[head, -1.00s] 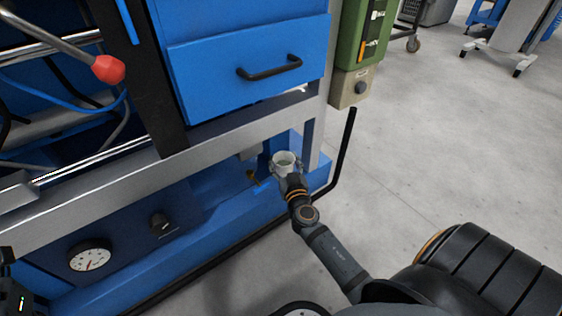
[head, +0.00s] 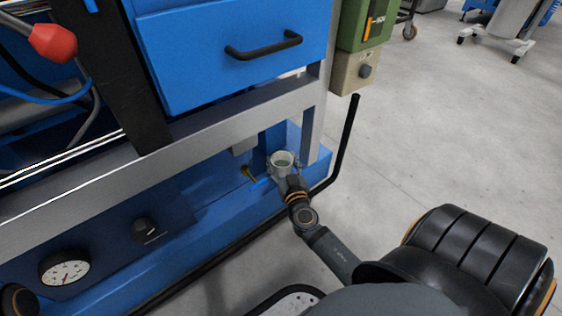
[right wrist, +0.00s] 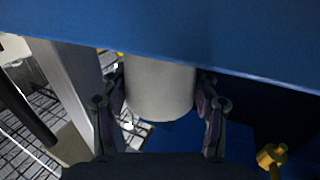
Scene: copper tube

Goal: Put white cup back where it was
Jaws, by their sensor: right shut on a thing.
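The white cup (head: 282,158) is upright in my right gripper (head: 284,171), at the right end of the blue machine's low ledge, beneath the grey frame rail. In the right wrist view the cup (right wrist: 160,88) fills the gap between the two fingers of the right gripper (right wrist: 160,105), which is shut on it. I cannot tell whether the cup's base touches the ledge. My left gripper is not clearly in view; only a dark part of my own shows at the lower left edge of the head view.
A brass valve (head: 248,173) sits just left of the cup; it also shows in the right wrist view (right wrist: 271,156). A grey post (head: 318,115) and a black bent bar (head: 347,140) stand to the right. A blue drawer (head: 232,50) is above. Open floor (head: 450,120) lies right.

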